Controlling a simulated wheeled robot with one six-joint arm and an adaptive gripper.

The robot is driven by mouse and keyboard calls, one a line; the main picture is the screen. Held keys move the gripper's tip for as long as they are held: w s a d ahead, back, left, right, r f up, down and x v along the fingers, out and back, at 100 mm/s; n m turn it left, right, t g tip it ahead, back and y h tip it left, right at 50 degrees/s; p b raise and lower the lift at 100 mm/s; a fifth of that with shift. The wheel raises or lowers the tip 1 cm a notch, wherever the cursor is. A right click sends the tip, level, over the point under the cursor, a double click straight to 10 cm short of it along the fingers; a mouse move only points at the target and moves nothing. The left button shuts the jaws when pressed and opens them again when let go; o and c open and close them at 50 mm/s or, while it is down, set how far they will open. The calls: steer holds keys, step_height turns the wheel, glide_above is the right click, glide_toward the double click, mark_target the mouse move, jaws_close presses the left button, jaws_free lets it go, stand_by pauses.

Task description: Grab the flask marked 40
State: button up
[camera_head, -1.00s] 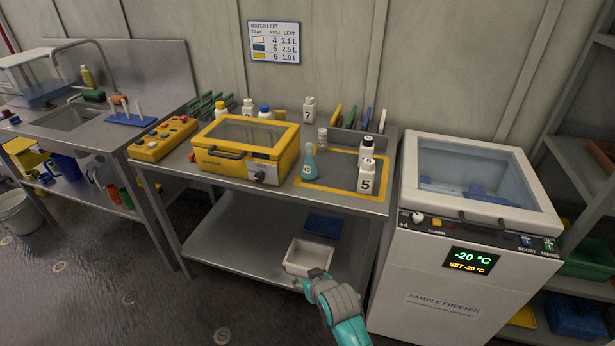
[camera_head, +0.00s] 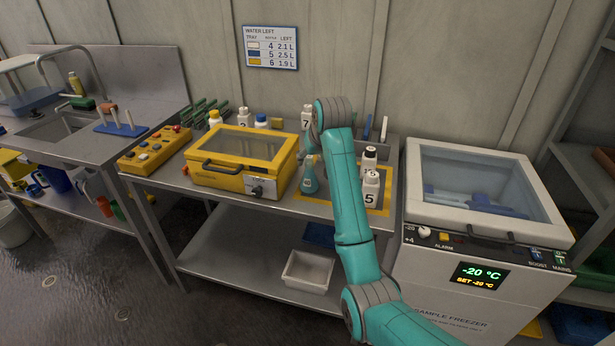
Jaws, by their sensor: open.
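The flask (camera_head: 309,178) is a small conical vessel with blue-green contents and a white mark on its front, too small to read surely now. It stands upright on the yellow-bordered part of the bench, right of the yellow case. My teal arm reaches up over the bench's front, its wrist just above and right of the flask. My gripper (camera_head: 304,147) is small and partly hidden by the wrist, close to the flask's neck. It is open. I cannot tell whether it touches the neck.
A yellow case (camera_head: 243,158) stands close left of the flask. White bottles, one marked 5 (camera_head: 370,188), stand to the right, partly beside my arm. A bottle marked 7 (camera_head: 306,118) is behind. The sample freezer (camera_head: 480,190) is at the far right.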

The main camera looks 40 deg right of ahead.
mark_target(311, 161)
steer(key=shift+w+d+r+x, duration=0.15)
steer(key=shift+d+x, duration=0.1)
steer(key=shift+x, duration=1.35)
steer(key=shift+w+d+r+x, duration=0.1)
steer(key=shift+d+x, duration=0.15)
steer(key=shift+x, duration=1.4)
steer(key=shift+w+d+r+x, duration=0.15)
steer(key=shift+d+x, duration=0.1)
steer(key=shift+x, duration=1.35)
jaws_close()
